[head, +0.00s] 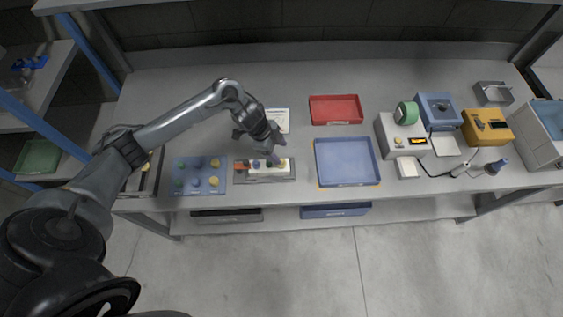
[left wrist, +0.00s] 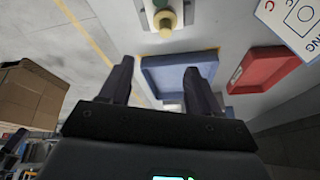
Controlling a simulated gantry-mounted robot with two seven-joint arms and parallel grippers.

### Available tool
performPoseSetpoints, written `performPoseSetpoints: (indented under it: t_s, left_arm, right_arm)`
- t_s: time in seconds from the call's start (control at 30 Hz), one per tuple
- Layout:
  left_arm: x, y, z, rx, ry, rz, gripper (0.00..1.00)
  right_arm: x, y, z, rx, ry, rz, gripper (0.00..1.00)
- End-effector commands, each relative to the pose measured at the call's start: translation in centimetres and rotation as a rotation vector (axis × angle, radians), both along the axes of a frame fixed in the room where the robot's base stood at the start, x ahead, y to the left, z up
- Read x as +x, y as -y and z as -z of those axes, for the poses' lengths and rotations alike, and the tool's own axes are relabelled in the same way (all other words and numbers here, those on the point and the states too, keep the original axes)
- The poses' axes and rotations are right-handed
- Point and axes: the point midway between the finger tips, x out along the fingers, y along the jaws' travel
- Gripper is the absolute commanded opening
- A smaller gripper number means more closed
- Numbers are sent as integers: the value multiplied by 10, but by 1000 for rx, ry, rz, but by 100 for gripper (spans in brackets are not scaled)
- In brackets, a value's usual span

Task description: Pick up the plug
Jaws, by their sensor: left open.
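My left gripper (head: 274,158) is open above a grey fixture (head: 264,179) with a light top near the bench's front edge. On the fixture stand small coloured plugs: an orange-red one (head: 241,164), a blue one (head: 256,164) and a yellow one (head: 282,161). In the left wrist view, the open fingers (left wrist: 158,88) have nothing between them. A yellow plug (left wrist: 165,20) shows there on a white top, beyond the fingertips and apart from them. I cannot tell which plug the task means. My right gripper is not in view.
A blue mat (head: 200,188) with several green, blue and yellow plugs lies left of the fixture. A blue tray (head: 346,160) and a red tray (head: 336,109) lie to the right. A printed sheet (head: 279,118) lies behind. Boxy devices (head: 403,132) stand farther right.

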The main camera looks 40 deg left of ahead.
Motion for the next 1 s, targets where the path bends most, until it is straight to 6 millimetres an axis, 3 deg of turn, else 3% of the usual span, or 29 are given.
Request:
performPoseSetpoints:
  t_s: [0.07,0.2,0.5,0.77,1.0]
  left_arm:
    - [-1,-18,-8,-2,-41,-12,62]
    - [-3,-27,-5,-11,-80,-20,62]
    - [3,-15,29,-13,-84,-21,62]
    - [6,-10,42,-12,-82,-21,62]
    - [11,-1,71,-13,-84,-22,62]
  right_arm:
    - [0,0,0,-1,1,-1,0]
    - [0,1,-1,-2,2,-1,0]
    - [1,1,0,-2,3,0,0]
    - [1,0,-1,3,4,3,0]
    - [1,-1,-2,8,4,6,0]
